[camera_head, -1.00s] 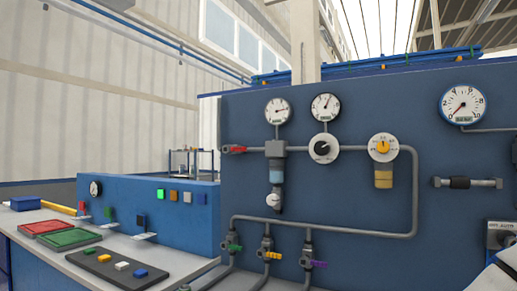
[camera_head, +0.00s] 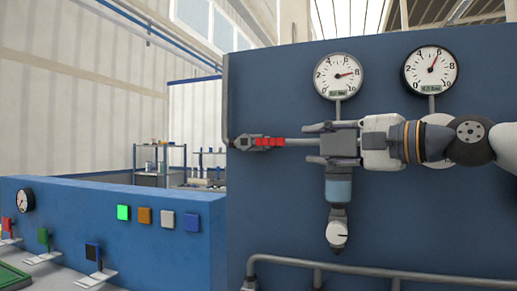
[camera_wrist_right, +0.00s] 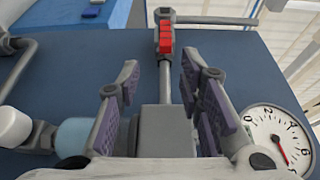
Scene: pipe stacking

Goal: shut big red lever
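The big red lever (camera_head: 270,142) sits on a grey valve at the left end of the horizontal pipe and lies along that pipe. It also shows in the right wrist view (camera_wrist_right: 166,38), beyond the fingertips. My right gripper (camera_head: 312,143) reaches in from the right, over the grey block (camera_head: 338,148) below the left gauge. Its fingers are open and empty, pointing left, a short gap from the lever. In the right wrist view the open fingers (camera_wrist_right: 158,85) stand either side of the pipe and block. My left gripper is out of view.
Two round gauges (camera_head: 338,76) (camera_head: 430,70) sit above my right arm. A blue-bowled filter (camera_head: 338,190) hangs below the block. A lower pipe (camera_head: 380,273) crosses the panel. A lower blue console (camera_head: 100,215) with coloured buttons stands left; space before the lever looks clear.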

